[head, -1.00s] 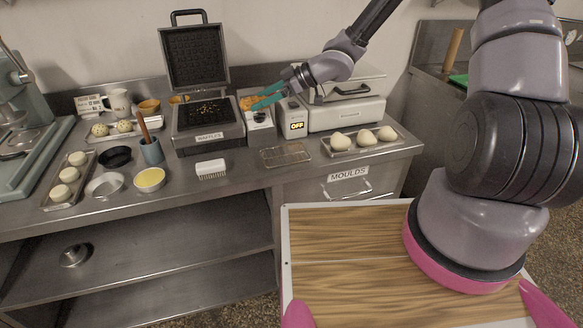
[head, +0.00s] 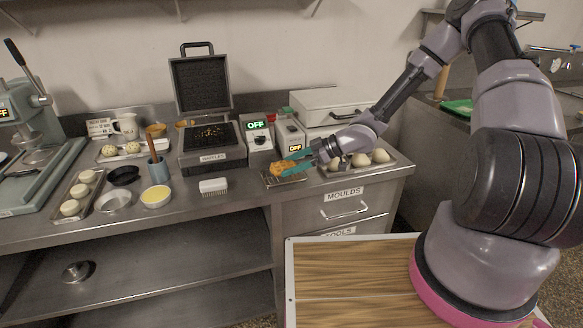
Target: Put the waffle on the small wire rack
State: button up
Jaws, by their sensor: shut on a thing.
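The waffle (head: 282,167) is golden brown and sits at the tips of my gripper (head: 291,165). My gripper has teal fingers and is shut on the waffle. The small wire rack (head: 286,181) lies on the steel counter to the right of the white brush. The waffle is over the back left part of the rack and hides some of it. I cannot tell whether the waffle touches the wires. My gripper reaches in from the right, above the rack.
A tray of dough balls (head: 350,170) stands just right of the rack, under my wrist. The open waffle iron (head: 209,140) and two control boxes reading OFF (head: 257,138) stand behind. A white brush (head: 213,186) lies to the left, with bare counter between.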

jog(key=shift+f, duration=0.45)
jog(key=o, duration=1.2)
jog(key=shift+f, duration=0.1)
jog(key=shift+c, duration=0.2)
